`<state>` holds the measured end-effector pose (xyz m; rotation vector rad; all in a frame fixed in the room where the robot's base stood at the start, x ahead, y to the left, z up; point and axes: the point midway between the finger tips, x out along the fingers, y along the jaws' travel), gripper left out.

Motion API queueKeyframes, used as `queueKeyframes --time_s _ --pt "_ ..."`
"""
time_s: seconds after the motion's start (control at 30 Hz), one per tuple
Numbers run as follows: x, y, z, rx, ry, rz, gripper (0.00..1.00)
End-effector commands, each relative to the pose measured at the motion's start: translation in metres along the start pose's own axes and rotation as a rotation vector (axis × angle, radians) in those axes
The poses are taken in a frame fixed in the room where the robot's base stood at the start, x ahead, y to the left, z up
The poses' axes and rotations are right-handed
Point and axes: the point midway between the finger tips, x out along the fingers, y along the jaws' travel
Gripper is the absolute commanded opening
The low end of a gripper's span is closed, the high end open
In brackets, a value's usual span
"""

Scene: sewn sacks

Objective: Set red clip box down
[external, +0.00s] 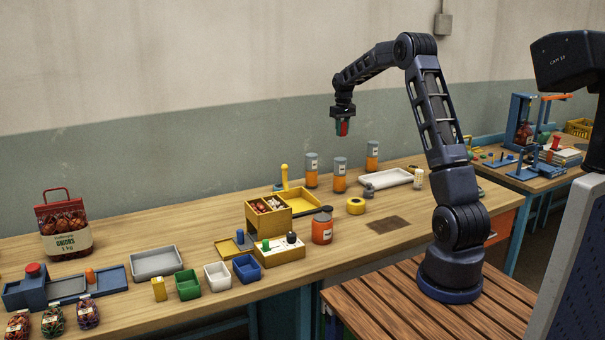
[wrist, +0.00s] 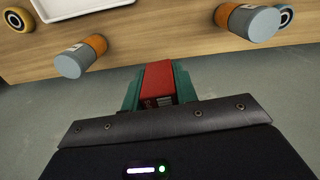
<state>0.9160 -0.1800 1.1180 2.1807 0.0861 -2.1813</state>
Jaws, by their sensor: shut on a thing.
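The red clip box (wrist: 158,80) is a small red block between the green fingers of my gripper (wrist: 160,95) in the wrist view. In the external view my gripper (external: 342,126) hangs high above the back of the workbench, pointing down. It is shut on the red clip box (external: 344,128), of which only a narrow red strip shows there. The box is in the air, clear of the wooden bench top (external: 385,216).
Several orange jars with grey lids, one of them here (external: 340,174), stand below near the back edge. A white tray (external: 388,179), a yellow tape roll (external: 356,206) and a yellow divided box (external: 268,228) are nearby. A dark patch (external: 389,225) lies on the bench, with bare wood around it.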

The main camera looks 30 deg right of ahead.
Motion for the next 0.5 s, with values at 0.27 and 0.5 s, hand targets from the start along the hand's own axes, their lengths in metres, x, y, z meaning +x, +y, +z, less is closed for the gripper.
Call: queueKeyframes --time_s 0.27,0.5 --pt "0.001 0.050 0.023 0.073 0.001 0.000 0.07" --pt "0.036 0.054 0.026 0.079 -0.003 -0.001 0.07"
